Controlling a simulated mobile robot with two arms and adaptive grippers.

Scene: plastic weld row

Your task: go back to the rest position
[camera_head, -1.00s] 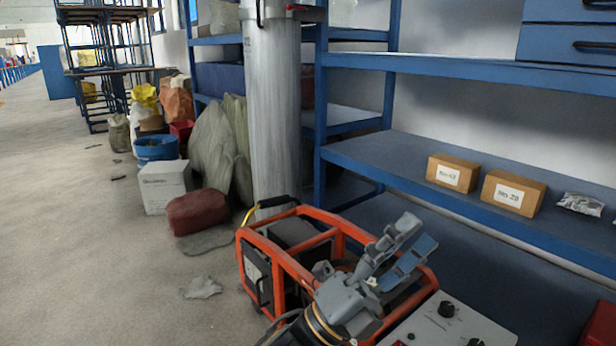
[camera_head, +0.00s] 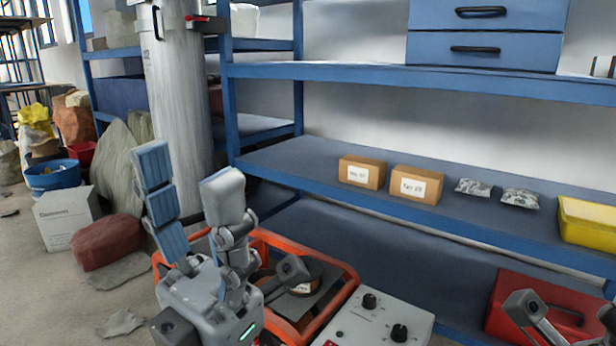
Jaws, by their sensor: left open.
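My left gripper (camera_head: 187,168) stands upright left of the middle in the head view.
A grey control box (camera_head: 365,322) with black knobs is at the bottom middle. A red case (camera_head: 500,318) lies at bottom right. The blue shelf (camera_head: 300,165) holds two cardboard boxes (camera_head: 362,172), silver packets (camera_head: 520,198) and a yellow bin (camera_head: 588,222). Grey floor shows at left.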

